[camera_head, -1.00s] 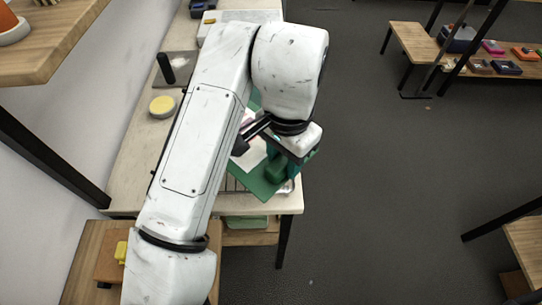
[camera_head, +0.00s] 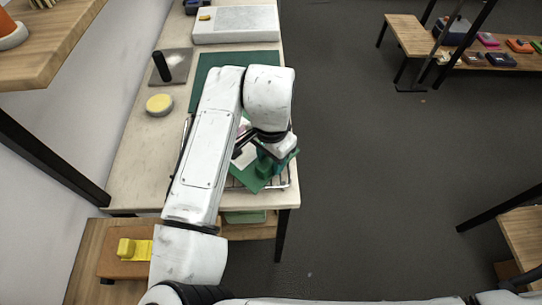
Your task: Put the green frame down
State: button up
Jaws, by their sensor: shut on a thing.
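The green frame (camera_head: 249,179) is a flat green piece with a raised green block on it, at the near right part of the long table. My gripper (camera_head: 268,164) is above it, shut on the green frame at the raised block. My white arm covers the left part of the frame. A wire rack (camera_head: 284,182) shows under and beside the frame. I cannot tell whether the frame touches the rack. A white sheet lies partly hidden by the arm.
A dark green mat (camera_head: 207,67) lies farther back on the table (camera_head: 140,150), before a pale slab (camera_head: 238,32). A yellow-topped round pad (camera_head: 159,104) and a metal plate with a black handle (camera_head: 163,67) stand at left. Open floor (camera_head: 380,180) is on the right.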

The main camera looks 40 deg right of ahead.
jog(key=o, duration=1.1)
jog(key=shift+r, duration=0.1)
notch_tip(320, 180, up, 12)
jog(key=shift+b, duration=0.45)
